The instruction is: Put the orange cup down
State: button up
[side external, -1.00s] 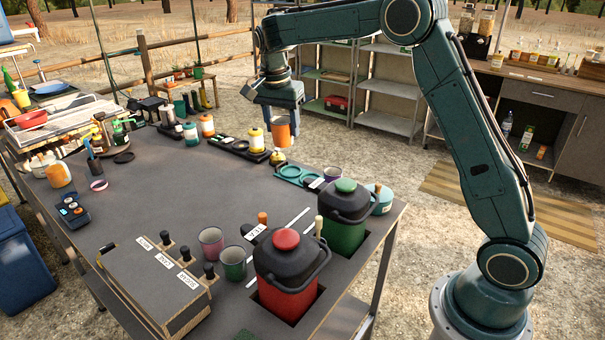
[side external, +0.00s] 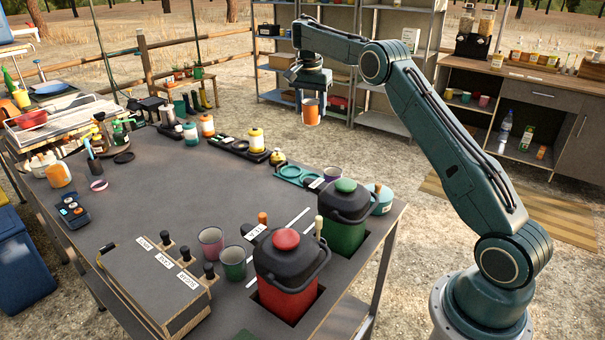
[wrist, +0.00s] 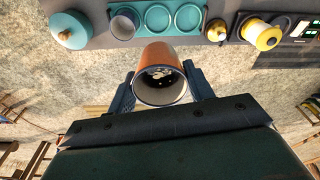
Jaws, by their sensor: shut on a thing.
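The orange cup (side external: 311,112) is held in the air by my gripper (side external: 312,98), beyond the far right edge of the table and above the gravel. In the wrist view the cup (wrist: 161,77) sits between the two fingers of my gripper (wrist: 160,88), with its open mouth towards the camera. Its inside looks mostly empty, with some pale specks at the bottom. A teal tray with round recesses (side external: 291,174) lies at the table's far right edge. In the wrist view the tray (wrist: 173,6) holds a purple cup (wrist: 125,22) in one recess; two recesses are empty.
The dark table (side external: 170,215) has bare room in its middle. Red (side external: 286,270) and green (side external: 346,215) lidded jugs stand in cutouts at its near right. A teal pot (side external: 380,199) is beside the green jug. A yellow-lidded bottle (side external: 256,140) stands at the far edge. Metal shelves (side external: 385,120) stand behind.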

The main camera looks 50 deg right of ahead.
jog(key=shift+d+f, duration=0.1)
jog(key=shift+d, duration=0.05)
jog(key=shift+d+f, duration=0.1)
jog(key=shift+f, duration=1.25)
notch_tip(320, 180, down, 13)
jog(key=shift+f, duration=2.05)
jog(key=shift+f, duration=0.15)
jog(key=o, duration=0.9)
jog(key=shift+c, duration=0.2)
